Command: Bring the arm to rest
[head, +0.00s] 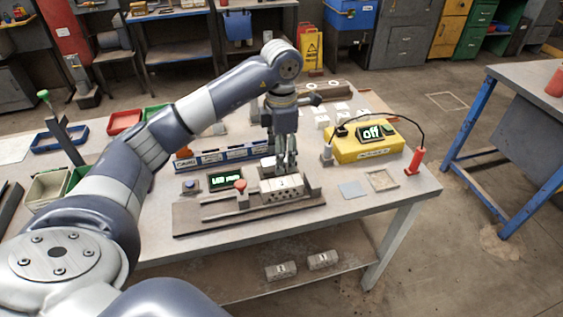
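My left arm comes in from the left and arches over the workbench (330,215). Its gripper (286,168) points down just above and behind a pale block with small holes (283,188). The block sits in a grey fixture (250,209) with a red-knobbed clamp (240,185). The fingers look close together, but their gap is too small to read. Whether they touch the block is unclear. My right gripper is not in view.
A yellow box (368,148) reading "off" stands at the right, cabled to a red-handled tool (415,163). A blue rack (225,155) and small green-lit display (226,180) are behind the fixture. Bins (50,188) stand at left.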

